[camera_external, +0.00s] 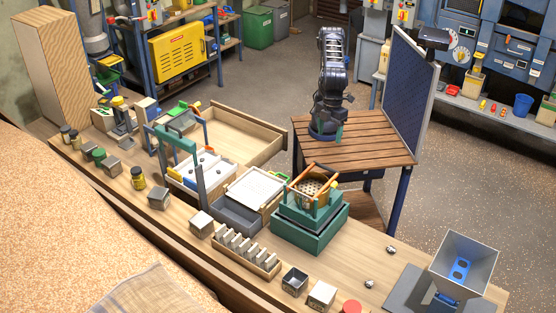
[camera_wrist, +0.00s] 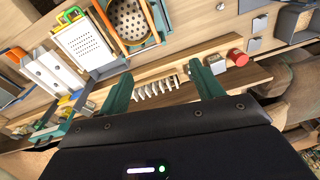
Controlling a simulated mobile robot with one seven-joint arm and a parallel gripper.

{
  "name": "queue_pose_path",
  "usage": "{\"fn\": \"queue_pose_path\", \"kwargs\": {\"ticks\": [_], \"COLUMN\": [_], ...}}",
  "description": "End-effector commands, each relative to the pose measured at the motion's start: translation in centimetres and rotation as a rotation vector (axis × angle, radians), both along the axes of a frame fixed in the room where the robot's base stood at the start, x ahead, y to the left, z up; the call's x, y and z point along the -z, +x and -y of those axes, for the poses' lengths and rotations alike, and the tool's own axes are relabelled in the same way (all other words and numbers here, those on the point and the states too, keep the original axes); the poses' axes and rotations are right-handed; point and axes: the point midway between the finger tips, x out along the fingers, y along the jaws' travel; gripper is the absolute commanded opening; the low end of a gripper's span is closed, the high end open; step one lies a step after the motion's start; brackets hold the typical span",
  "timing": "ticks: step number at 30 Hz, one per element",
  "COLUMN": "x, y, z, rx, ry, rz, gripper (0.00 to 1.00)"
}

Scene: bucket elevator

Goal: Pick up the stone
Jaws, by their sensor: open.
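Small grey stone-like lumps lie on the right part of the long wooden bench in the external view: one stone (camera_external: 391,250) towards the back and another stone (camera_external: 369,283) nearer the front. Small grey spots near the top of the wrist view may be the same stones, but they are too small to tell. My gripper (camera_wrist: 163,80) shows in the wrist view with its two green fingers wide apart and nothing between them. A row of grey slabs in a wooden rack (camera_external: 232,249) appears beyond and between the fingers. The gripper is well above the bench, apart from the stones.
A grey hopper (camera_external: 465,262) stands right of the stones. Green boxes (camera_external: 309,228) with an orange-rimmed sieve (camera_external: 312,187) stand left of them. Small metal blocks (camera_external: 321,295) and a red lid (camera_external: 351,307) line the front edge. Bare bench surrounds the stones.

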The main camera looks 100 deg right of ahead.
Motion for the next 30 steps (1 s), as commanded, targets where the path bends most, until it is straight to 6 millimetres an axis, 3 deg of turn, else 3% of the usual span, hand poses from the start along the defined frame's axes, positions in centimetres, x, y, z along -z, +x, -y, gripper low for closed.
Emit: {"fn": "queue_pose_path", "kwargs": {"ticks": [1,6,12,21,30], "x": [1.0,3.7,6.0,8.4,10.0], "y": [-2.6,-11.1,-18.2,-25.1,-29.5], "z": [-2.3,-7.9,-11.4,-13.8,-14.8], "rx": [-0.023,-0.076,-0.114,-0.148,-0.168], "ry": [-0.008,-0.034,-0.055,-0.074,-0.085], "rz": [-0.005,-0.018,-0.025,-0.029,-0.031], "gripper": [0.66,0.66,0.66,0.66,0.66]}}
